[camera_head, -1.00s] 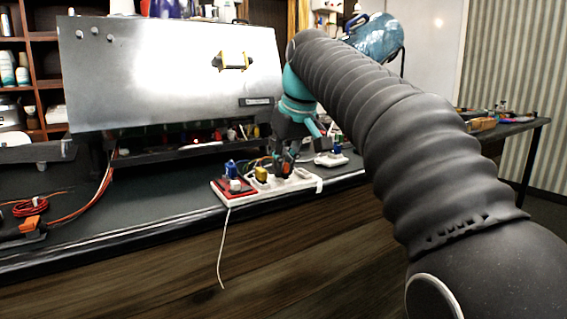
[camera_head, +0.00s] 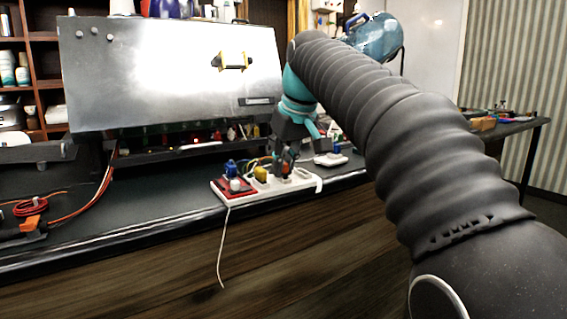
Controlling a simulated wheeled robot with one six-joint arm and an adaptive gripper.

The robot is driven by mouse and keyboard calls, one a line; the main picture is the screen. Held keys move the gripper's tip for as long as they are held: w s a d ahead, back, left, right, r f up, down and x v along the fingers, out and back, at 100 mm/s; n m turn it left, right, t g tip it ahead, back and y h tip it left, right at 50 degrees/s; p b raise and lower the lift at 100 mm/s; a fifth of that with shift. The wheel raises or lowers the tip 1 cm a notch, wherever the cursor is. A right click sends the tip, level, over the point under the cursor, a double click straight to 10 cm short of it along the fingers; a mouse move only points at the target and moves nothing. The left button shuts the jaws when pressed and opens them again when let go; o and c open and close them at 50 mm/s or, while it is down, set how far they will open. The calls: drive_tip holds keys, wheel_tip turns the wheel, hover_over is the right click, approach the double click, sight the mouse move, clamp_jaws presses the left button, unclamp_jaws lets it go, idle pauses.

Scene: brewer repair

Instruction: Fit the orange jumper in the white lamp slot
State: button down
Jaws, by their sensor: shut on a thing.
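My gripper (camera_head: 285,164) is shut, its fingers pointing down at the white tray (camera_head: 307,184) on the bench's front edge. A small orange piece, apparently the orange jumper (camera_head: 286,169), shows at its fingertips. It is low over the tray; I cannot tell whether it touches it. A row of small coloured lamps sits under the big metal panel, among them a white one (camera_head: 231,133) and a lit red one (camera_head: 197,147). The slots near them are too small and dark to make out.
A red holder (camera_head: 220,187) with blue and white parts and a yellow piece (camera_head: 261,174) are left of my gripper. Orange cables (camera_head: 103,185) lie left. The bench middle (camera_head: 150,195) is clear.

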drive_tip(key=shift+f, duration=0.75)
drive_tip(key=c, duration=1.1)
unclamp_jaws()
drive_tip(key=shift+w, duration=0.1)
drive_tip(key=shift+r, duration=0.4)
drive_tip(key=shift+d+r, duration=0.1)
drive_tip(key=shift+r, duration=0.15)
drive_tip(key=shift+v, duration=5.6)
